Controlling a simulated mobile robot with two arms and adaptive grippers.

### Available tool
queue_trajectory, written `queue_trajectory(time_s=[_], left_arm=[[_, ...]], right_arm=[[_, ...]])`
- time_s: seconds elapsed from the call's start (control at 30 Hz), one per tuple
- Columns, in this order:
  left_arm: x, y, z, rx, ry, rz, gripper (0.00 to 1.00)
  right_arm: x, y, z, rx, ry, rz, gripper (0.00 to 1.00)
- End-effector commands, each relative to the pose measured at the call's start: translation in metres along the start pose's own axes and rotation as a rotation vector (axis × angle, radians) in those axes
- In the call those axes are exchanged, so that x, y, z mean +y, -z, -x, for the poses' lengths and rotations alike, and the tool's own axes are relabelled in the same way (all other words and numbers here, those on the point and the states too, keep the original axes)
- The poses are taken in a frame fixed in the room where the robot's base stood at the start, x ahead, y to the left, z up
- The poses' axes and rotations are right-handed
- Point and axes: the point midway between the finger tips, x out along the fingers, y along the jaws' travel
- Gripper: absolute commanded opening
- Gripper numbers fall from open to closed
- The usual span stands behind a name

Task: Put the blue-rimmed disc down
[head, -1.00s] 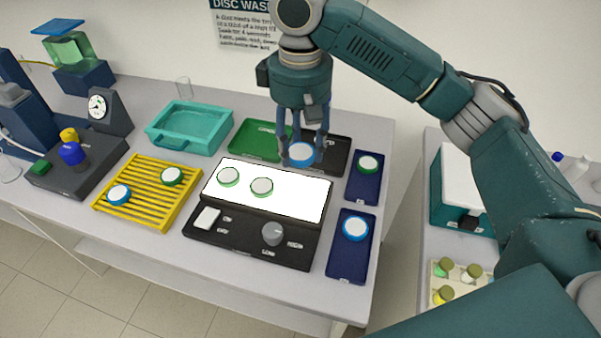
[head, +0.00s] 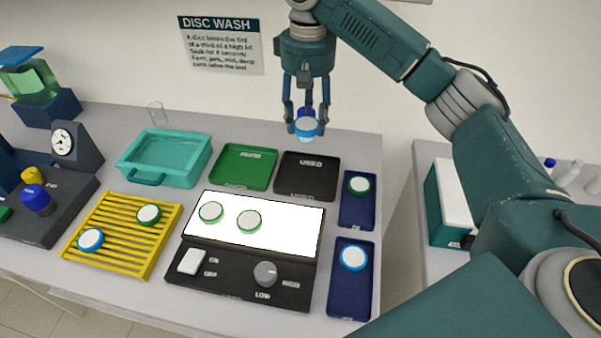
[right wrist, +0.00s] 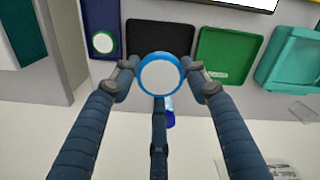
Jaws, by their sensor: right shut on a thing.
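My right gripper (head: 306,117) is shut on a blue-rimmed disc (head: 306,128) with a white face. It holds the disc in the air, near the back edge of the table behind the black USED tray (head: 306,176). In the right wrist view the disc (right wrist: 162,77) sits between the fingers, over the edge of the black tray (right wrist: 160,36). Other blue-rimmed discs lie on the yellow rack (head: 90,239) and on the front navy tray (head: 353,257). My left gripper is not in view.
The green tray (head: 244,166) and black tray look empty. A teal basin (head: 168,157) stands left. Green-rimmed discs lie on the lit panel (head: 249,221), yellow rack (head: 149,215) and back navy tray (head: 359,185). A small blue object (right wrist: 169,112) shows behind the held disc.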

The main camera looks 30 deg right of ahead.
Motion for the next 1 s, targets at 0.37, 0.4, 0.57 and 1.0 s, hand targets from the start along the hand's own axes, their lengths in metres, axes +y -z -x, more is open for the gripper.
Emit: queue_trajectory(time_s=[0.37, 0.4, 0.57, 1.0], left_arm=[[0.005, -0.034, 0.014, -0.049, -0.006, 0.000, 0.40], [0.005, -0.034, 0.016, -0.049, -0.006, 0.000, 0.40], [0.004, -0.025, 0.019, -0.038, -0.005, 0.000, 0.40], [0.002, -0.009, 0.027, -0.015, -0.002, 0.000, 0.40]], right_arm=[[0.000, -0.003, -0.099, -0.006, -0.003, 0.002, 0.22], [0.000, -0.003, -0.108, -0.006, -0.002, 0.001, 0.22], [-0.001, -0.002, -0.135, -0.003, -0.001, 0.002, 0.22], [-0.001, -0.002, -0.184, -0.001, 0.000, 0.003, 0.22]])
